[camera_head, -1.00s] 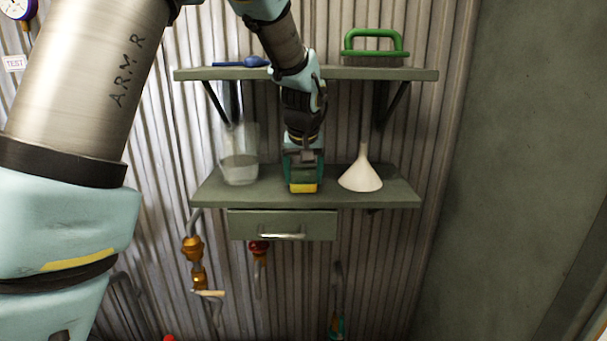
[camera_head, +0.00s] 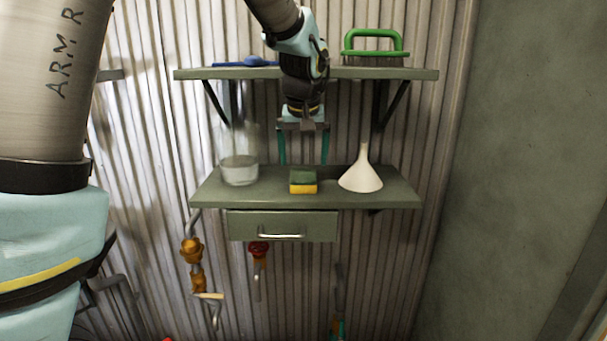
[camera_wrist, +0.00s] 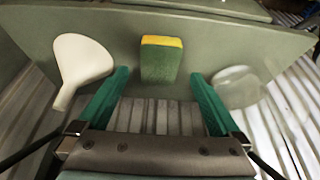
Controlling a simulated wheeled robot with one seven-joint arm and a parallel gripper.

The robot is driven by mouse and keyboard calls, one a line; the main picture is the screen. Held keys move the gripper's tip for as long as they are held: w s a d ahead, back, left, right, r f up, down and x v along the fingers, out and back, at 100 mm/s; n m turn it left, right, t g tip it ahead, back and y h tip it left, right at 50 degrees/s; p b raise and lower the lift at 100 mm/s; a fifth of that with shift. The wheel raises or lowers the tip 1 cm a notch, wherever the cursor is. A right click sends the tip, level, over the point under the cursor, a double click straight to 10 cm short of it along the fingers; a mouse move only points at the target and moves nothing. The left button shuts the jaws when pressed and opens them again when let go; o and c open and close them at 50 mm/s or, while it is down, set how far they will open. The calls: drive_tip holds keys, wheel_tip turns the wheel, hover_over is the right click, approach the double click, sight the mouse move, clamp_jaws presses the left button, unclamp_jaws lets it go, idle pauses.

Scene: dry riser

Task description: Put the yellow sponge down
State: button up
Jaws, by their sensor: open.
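The yellow sponge (camera_head: 303,187), with a green scouring side, stands on the lower shelf (camera_head: 400,191) between a clear jug and a white funnel. My gripper (camera_head: 304,162) is above and behind it, fingers spread and empty, apart from the sponge. In the wrist view the sponge (camera_wrist: 161,61) shows on the shelf beyond the gap between the two green fingers of my gripper (camera_wrist: 160,80). Nothing is between the fingertips.
The clear jug (camera_head: 240,170) stands left of the sponge and the white funnel (camera_head: 361,174) right of it. The upper shelf (camera_head: 330,73) holds a green-handled brush (camera_head: 374,45) and a blue item (camera_head: 245,62). A drawer (camera_head: 282,227) and valves (camera_head: 192,252) are below.

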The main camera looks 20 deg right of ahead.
drive_tip(key=d+v, duration=0.1)
drive_tip(key=v, duration=0.4)
drive_tip(key=w+a+f+n+g+y, duration=0.1)
drive_tip(key=a+f, duration=0.3)
drive_tip(key=a, duration=0.5)
drive_tip(key=w+a+f+n, duration=0.1)
drive_tip(key=a+f, duration=0.3)
drive_tip(key=a, duration=0.6)
drive_tip(key=s+a+f, duration=0.3)
drive_tip(key=a, duration=0.2)
drive_tip(key=s+a+f+n+g, duration=0.1)
drive_tip(key=s+a+f, duration=0.2)
drive_tip(key=a, duration=0.3)
drive_tip(key=s+a+f, duration=0.3)
drive_tip(key=a, duration=0.2)
drive_tip(key=shift+a+f+n+y, duration=0.15)
drive_tip(key=shift+a+n+y, duration=0.15)
drive_tip(key=shift+a+n, duration=0.1)
drive_tip(key=shift+w, duration=0.1)
